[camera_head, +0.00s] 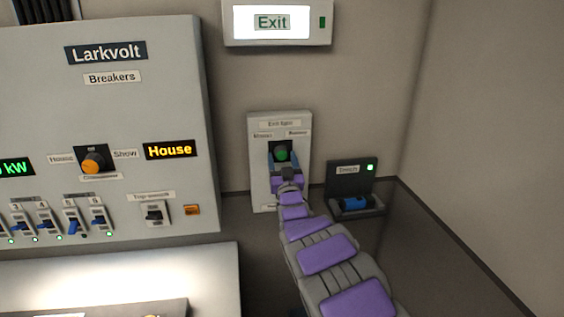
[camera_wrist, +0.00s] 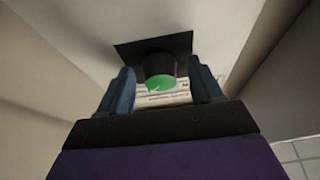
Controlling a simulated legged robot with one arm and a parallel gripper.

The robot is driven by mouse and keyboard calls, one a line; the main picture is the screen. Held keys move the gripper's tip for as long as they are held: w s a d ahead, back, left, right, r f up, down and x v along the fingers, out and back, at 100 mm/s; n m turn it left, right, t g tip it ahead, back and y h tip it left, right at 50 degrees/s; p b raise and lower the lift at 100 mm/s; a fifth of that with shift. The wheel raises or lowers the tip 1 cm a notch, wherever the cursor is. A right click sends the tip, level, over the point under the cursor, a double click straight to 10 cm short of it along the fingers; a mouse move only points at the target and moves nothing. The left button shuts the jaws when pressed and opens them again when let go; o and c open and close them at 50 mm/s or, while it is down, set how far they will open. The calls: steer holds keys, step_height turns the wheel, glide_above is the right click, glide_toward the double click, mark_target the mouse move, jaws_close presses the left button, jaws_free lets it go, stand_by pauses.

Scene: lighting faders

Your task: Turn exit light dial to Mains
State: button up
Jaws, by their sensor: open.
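The exit light dial (camera_head: 281,154) is a black knob with a green face on a black square, set in a pale wall plate (camera_head: 258,190) labelled "Exit light". Smaller labels sit above the dial on each side; the left one seems to read "Mains". My gripper (camera_head: 284,160) is at the dial, its blue fingers on either side of it. In the wrist view the green-faced dial (camera_wrist: 160,80) lies between the open fingers (camera_wrist: 160,92), with gaps visible on both sides. A light pointer mark shows on the green face. My gripper hides the lower part of the plate.
A lit Exit sign (camera_head: 272,22) hangs above the plate. A large Larkvolt breaker panel (camera_head: 180,100) with an orange dial and several switches stands at left. A dark box (camera_head: 345,168) with a green light and blue cylinder is close at right.

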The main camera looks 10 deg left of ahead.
steer(key=shift+c, duration=0.4)
steer(key=c, duration=1)
steer(key=shift+o, duration=0.2)
